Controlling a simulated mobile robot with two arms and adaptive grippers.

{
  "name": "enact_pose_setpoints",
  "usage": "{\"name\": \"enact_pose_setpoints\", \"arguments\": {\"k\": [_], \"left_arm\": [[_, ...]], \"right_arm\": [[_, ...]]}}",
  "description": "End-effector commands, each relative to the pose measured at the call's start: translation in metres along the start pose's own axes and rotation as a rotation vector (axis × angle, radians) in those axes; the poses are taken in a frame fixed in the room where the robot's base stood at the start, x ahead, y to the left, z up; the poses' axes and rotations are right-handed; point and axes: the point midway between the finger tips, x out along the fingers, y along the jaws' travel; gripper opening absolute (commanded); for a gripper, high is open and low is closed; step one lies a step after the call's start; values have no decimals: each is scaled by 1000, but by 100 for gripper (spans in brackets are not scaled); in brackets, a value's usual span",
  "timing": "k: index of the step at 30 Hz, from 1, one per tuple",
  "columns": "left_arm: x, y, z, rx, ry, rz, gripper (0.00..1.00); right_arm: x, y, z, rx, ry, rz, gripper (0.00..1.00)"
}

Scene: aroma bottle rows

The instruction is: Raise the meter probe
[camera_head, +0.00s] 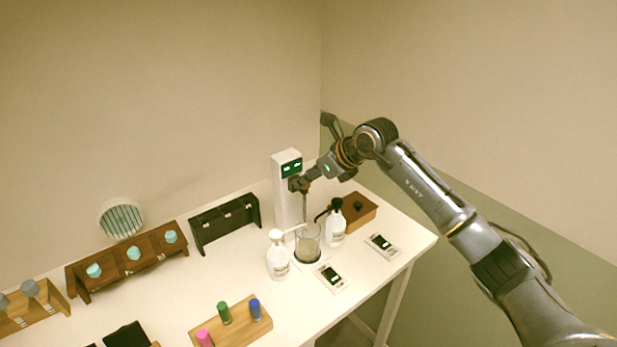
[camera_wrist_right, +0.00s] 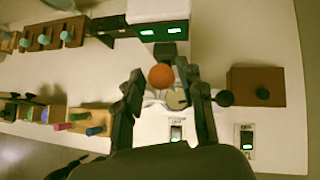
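The meter (camera_head: 286,205) is a white upright column with a green display, standing at the back of the table. Its probe (camera_head: 304,209) is a thin dark rod pointing down towards a glass beaker (camera_head: 308,247) in front of the column. In the right wrist view an orange knob (camera_wrist_right: 161,76) shows, with the meter (camera_wrist_right: 150,10) behind it. My right gripper (camera_head: 302,184) is at the height of the upper probe. In the wrist view the right gripper (camera_wrist_right: 162,78) has its fingers apart on either side of the knob, with gaps showing. My left gripper is out of view.
White pump bottles (camera_head: 278,258) (camera_head: 336,226) flank the beaker closely. A brown box (camera_head: 358,211) and two small scales (camera_head: 331,277) (camera_head: 382,246) lie to the right. Dark racks (camera_head: 225,224) (camera_head: 128,258) stand left; a wooden holder (camera_head: 231,325) with coloured caps is in front.

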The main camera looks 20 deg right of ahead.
Motion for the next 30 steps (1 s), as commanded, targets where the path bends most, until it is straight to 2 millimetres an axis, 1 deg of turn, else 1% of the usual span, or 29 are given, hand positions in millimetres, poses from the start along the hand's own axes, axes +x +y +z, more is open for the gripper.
{"name": "enact_pose_setpoints", "arguments": {"k": [4,8,15,18,21,25,30], "left_arm": [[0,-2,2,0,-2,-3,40],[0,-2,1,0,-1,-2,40],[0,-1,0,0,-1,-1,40],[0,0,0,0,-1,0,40],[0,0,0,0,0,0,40],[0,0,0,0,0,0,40],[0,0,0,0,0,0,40]], "right_arm": [[-2,0,-1,0,2,1,39],[-17,-1,-1,-1,2,-2,39],[-68,-1,-1,-3,1,-4,39],[-88,-1,-1,-1,0,-4,39],[-104,0,0,-2,0,-3,39],[-116,0,0,-1,-1,-2,39],[-121,1,0,0,0,0,39]]}}
